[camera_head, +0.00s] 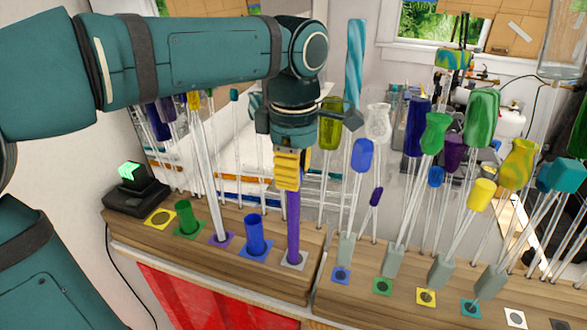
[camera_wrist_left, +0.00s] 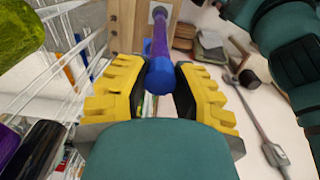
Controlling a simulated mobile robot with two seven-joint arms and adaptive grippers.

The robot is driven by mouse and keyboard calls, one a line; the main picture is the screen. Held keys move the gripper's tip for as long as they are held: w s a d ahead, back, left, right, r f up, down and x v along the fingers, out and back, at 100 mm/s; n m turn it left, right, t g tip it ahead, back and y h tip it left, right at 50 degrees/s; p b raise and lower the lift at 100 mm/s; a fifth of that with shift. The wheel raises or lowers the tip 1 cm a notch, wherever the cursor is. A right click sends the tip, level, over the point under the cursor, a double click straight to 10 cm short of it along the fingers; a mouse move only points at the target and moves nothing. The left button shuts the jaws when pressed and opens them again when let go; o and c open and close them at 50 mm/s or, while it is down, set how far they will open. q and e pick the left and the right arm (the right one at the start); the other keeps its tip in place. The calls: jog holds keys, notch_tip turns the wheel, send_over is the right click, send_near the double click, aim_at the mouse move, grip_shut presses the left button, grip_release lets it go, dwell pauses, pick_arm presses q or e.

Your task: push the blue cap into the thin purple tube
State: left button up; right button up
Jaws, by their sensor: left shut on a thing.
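The thin purple tube (camera_head: 293,222) stands upright in the pale-marked hole at the right end of the left wooden rack. It also shows in the left wrist view (camera_wrist_left: 160,42), running away from the camera to the rack. The blue cap (camera_wrist_left: 160,76) is at the near end of this tube, in line with it. My left gripper (camera_head: 288,182) is above the tube, pointing down, with its yellow fingers closed around the cap. In the left wrist view its fingers (camera_wrist_left: 160,92) flank the cap. The head view hides the cap behind the fingers. My right gripper is not in view.
The left rack (camera_head: 130,222) also holds a short green tube (camera_head: 186,217), a short blue tube (camera_head: 253,235) and a tall clear tube (camera_head: 207,165). The right rack (camera_head: 360,308) carries several thin glass rods with coloured heads, close on the right. A black device (camera_head: 135,190) sits at far left.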

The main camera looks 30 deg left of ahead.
pick_arm(q)
jog(key=o, duration=0.5)
jog(key=shift+f, duration=0.1)
jog(key=shift+o, duration=0.2)
jog(key=shift+r+p, duration=0.45)
jog(key=shift+r, duration=1.05)
notch_tip(320, 180, up, 8)
